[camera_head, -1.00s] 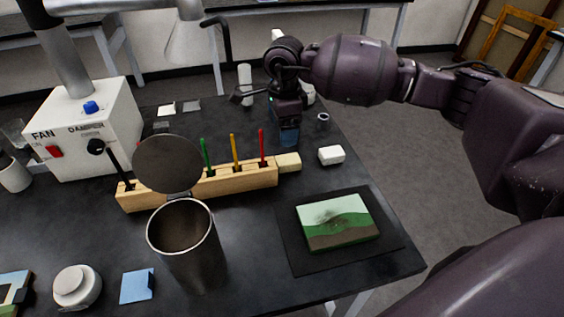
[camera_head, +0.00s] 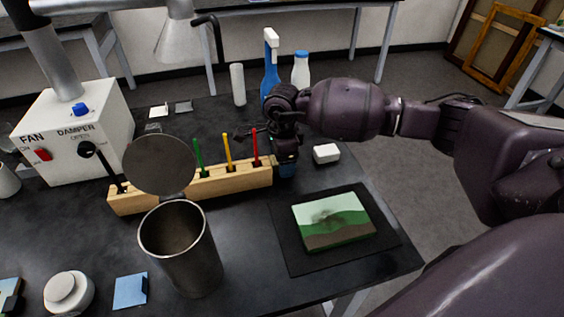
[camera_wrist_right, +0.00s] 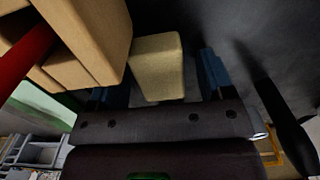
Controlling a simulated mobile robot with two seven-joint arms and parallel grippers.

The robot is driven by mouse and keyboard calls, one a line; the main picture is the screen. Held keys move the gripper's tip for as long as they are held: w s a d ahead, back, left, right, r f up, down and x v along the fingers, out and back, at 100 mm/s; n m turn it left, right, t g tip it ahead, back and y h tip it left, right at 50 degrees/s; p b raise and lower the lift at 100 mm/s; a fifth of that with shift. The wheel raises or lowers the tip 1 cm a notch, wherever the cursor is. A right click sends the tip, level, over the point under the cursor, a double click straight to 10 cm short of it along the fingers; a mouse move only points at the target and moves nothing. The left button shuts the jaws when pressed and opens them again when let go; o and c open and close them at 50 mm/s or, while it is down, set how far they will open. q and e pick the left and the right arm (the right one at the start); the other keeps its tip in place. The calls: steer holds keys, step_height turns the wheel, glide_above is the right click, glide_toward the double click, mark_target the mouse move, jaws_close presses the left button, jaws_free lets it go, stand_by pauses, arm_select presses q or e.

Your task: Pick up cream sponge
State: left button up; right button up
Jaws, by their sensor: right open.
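The cream sponge (camera_wrist_right: 157,62) is a pale yellowish block beside the end of the wooden rack (camera_wrist_right: 92,35) in the right wrist view. My right gripper (camera_wrist_right: 162,84) is open, with one blue finger on each side of the sponge. The finger on the rack side is partly hidden, and I cannot tell whether either finger touches the sponge. In the head view my right gripper (camera_head: 287,166) points down at the right end of the rack and hides the sponge. My left gripper is not in view.
The rack holds green, yellow and red sticks (camera_head: 256,147) close to the gripper. A white block (camera_head: 326,153) lies just right of it. A landscape painting (camera_head: 333,221) lies on a dark mat in front. A metal canister (camera_head: 180,250) stands front left. Bottles (camera_head: 300,70) stand behind.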

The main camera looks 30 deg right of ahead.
steer(key=shift+c, duration=0.4)
steer(key=c, duration=0.9)
step_height(320, 180, up, 20)
steer(key=p, duration=0.1)
steer(key=shift+p, duration=0.35)
